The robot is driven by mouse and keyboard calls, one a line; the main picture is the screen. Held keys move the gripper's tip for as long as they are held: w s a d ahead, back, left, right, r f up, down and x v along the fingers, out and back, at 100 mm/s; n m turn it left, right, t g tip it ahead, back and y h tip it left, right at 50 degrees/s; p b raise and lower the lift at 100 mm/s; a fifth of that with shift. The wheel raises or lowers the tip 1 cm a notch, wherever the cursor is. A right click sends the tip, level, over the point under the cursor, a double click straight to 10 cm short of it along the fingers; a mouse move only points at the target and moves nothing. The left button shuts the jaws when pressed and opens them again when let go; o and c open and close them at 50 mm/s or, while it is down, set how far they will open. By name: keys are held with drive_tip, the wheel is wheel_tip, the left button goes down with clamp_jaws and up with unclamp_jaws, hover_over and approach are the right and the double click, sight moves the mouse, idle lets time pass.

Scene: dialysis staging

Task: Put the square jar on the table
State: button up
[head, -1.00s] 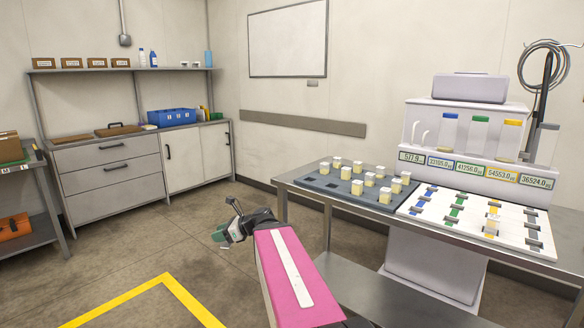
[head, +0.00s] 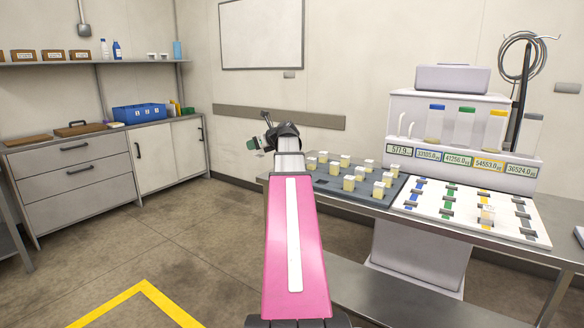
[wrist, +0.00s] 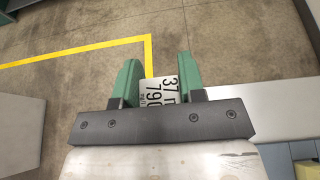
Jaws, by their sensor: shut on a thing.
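My gripper (head: 257,144) is raised at the left end of the table, over the floor side. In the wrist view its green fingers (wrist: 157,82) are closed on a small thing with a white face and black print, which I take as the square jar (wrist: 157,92). Its sides are hidden, and it is not clear in the head view. The grey metal table (head: 562,236) stands at the right. Several small jars with white lids and yellowish contents (head: 349,184) stand on its dark tray (head: 329,182).
A white slotted board (head: 412,205) with one jar (head: 487,214) lies right of the tray. Behind it stands a white machine (head: 400,105) with number displays. A cabinet counter (head: 60,147) with a blue bin (head: 138,113) is at the left. The floor between is clear.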

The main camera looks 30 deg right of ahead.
drive_tip(key=w+d+f, duration=0.1)
drive_tip(key=d+f, duration=0.1)
drive_tip(key=d, duration=0.2)
drive_tip(key=w+d+f, duration=0.1)
drive_tip(key=d+f, duration=0.1)
drive_tip(key=d, duration=0.2)
drive_tip(key=w+d+f, duration=0.2)
drive_tip(key=d, duration=0.1)
drive_tip(key=shift+d+f, duration=0.1)
drive_tip(key=shift+d, duration=0.3)
drive_tip(key=shift+f, duration=2.05)
drive_tip(key=o, duration=0.9)
drive_tip(key=shift+f, duration=0.1)
drive_tip(key=shift+o, duration=0.2)
drive_tip(key=v, duration=1.2)
